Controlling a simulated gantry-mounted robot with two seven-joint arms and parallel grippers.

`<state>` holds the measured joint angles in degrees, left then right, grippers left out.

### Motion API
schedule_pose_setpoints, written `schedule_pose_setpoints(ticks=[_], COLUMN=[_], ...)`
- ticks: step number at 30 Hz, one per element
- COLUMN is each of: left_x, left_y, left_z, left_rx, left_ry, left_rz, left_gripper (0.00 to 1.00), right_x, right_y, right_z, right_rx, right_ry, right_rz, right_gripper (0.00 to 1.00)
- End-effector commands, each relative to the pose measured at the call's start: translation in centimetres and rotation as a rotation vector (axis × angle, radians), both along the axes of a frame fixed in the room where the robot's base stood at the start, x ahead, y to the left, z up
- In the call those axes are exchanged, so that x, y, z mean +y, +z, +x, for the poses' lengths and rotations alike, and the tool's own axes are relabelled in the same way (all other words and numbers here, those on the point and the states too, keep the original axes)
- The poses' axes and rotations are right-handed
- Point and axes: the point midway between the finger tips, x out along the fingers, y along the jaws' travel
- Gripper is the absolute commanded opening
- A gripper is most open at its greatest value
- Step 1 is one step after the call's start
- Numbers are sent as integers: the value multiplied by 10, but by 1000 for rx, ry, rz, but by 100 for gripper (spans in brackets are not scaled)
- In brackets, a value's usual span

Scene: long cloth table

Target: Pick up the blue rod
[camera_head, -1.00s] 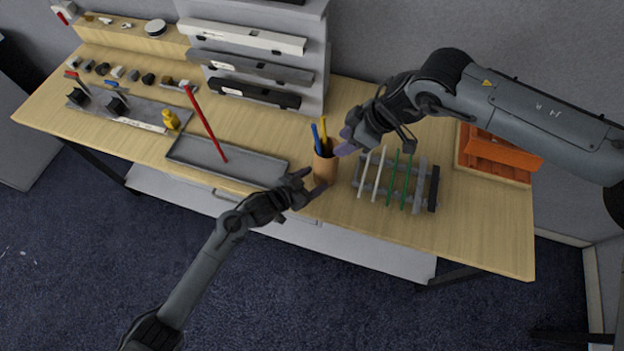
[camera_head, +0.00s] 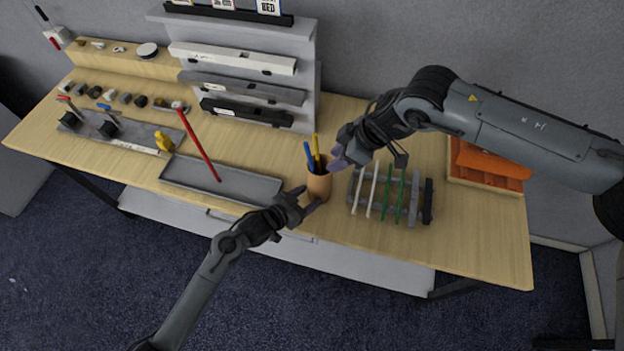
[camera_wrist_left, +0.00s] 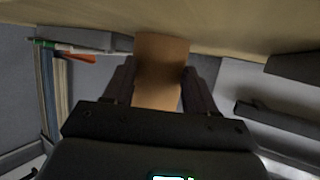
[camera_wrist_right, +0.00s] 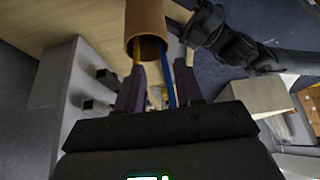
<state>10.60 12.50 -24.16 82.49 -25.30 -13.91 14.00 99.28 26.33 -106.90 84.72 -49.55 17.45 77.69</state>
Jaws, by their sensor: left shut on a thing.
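The blue rod (camera_head: 309,153) stands in a tan cup (camera_head: 318,185) beside a yellow rod (camera_head: 316,146), near the table's front edge. My left gripper (camera_head: 309,198) is shut on the cup from the front; the cup also shows between its fingers in the left wrist view (camera_wrist_left: 160,75). My right gripper (camera_head: 340,157) is open at the cup's upper right. In the right wrist view, the blue rod (camera_wrist_right: 170,84) comes out of the cup's mouth (camera_wrist_right: 146,45) and runs between the open fingers, nearer one of them. Contact with the rod cannot be told.
A grey rack (camera_head: 412,211) with white and green rods stands right of the cup. A grey tray (camera_head: 235,184) with a leaning red rod (camera_head: 199,148) lies left.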

Motion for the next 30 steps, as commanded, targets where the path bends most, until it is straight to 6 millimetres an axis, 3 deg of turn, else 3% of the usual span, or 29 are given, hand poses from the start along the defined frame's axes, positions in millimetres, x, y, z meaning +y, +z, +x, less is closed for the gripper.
schedule_pose_setpoints(ticks=[5, 11, 16, 21, 25, 30], left_x=[0, 0, 0, 0, 0, 0], left_y=[0, 0, 0, 0, 0, 0], left_z=[0, 0, 0, 0, 0, 0], left_rx=[0, 0, 0, 0, 0, 0], left_ry=[1, 1, 0, 0, 0, 0], left_rz=[0, 0, 0, 0, 0, 0], left_gripper=[27, 27, 26, 26, 26, 26], right_x=[7, 26, 103, 166, 200, 222], right_y=[-10, -31, -48, -43, -28, -4], right_z=[-9, -33, -76, -113, -133, -144], right_rx=[16, 30, -57, -181, -287, -437], right_ry=[35, 136, 284, 343, 320, 206], right_rz=[50, 215, 422, 649, 811, 982], right_gripper=[37, 37, 37, 37, 37, 37])
